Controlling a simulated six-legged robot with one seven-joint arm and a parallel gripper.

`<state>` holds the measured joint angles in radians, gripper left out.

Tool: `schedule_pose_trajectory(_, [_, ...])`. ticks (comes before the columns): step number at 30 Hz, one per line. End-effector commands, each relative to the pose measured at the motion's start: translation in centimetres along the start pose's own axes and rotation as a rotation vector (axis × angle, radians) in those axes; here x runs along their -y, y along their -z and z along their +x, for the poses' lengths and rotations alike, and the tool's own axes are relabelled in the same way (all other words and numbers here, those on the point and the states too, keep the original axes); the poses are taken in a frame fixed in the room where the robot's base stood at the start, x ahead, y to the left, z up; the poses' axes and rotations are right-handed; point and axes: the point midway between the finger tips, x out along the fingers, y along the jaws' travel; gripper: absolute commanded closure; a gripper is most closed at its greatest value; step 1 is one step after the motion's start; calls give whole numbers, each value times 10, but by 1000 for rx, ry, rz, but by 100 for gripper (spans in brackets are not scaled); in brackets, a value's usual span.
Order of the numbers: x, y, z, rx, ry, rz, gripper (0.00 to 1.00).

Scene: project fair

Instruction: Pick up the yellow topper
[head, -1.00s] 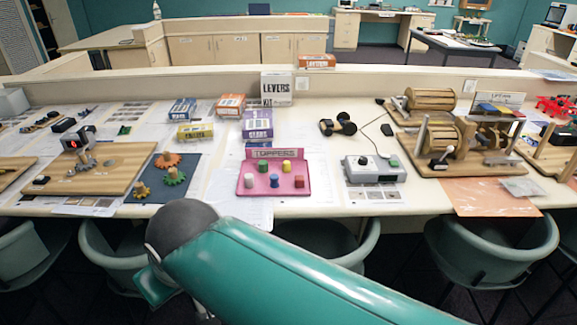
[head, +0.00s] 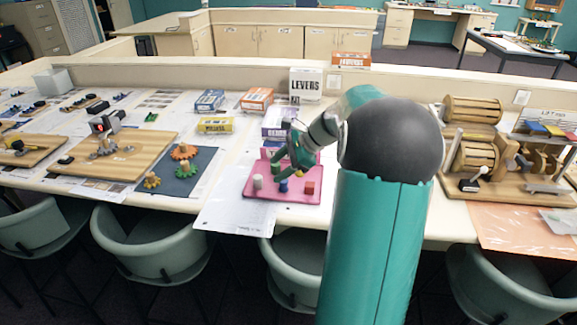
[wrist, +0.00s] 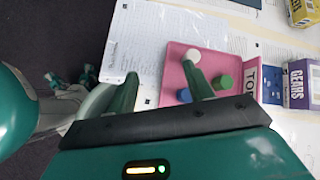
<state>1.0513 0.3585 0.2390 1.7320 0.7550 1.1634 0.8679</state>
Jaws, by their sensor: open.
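The pink toppers tray (head: 262,193) lies on the counter. A white topper (head: 258,182), a blue topper (head: 283,186), a red topper (head: 309,187) and a green topper (head: 275,168) show on it.
A purple gears box (head: 276,122) stands behind the tray, and a levers box (head: 305,86) farther back. Orange and brown gears (head: 184,151) lie on a dark mat at left. A wooden drum model (head: 472,150) stands at right. Chairs (head: 155,245) line the counter's front.

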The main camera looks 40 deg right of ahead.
Motion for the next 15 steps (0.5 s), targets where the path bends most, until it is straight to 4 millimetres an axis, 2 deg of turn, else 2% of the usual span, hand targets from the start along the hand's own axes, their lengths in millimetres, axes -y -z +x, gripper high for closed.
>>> schedule_pose_trajectory(1, [12,32,-8,50,41,114,48])
schedule_pose_trajectory(3, [24,71,-22,121,101,262,48])
schedule_pose_trajectory(6, [36,124,-44,224,183,446,48])
schedule_pose_trajectory(9, [41,166,-64,311,247,579,48])
schedule_pose_trajectory(12, [42,192,-78,367,288,658,48])
schedule_pose_trajectory(15, [43,202,-81,392,303,690,48])
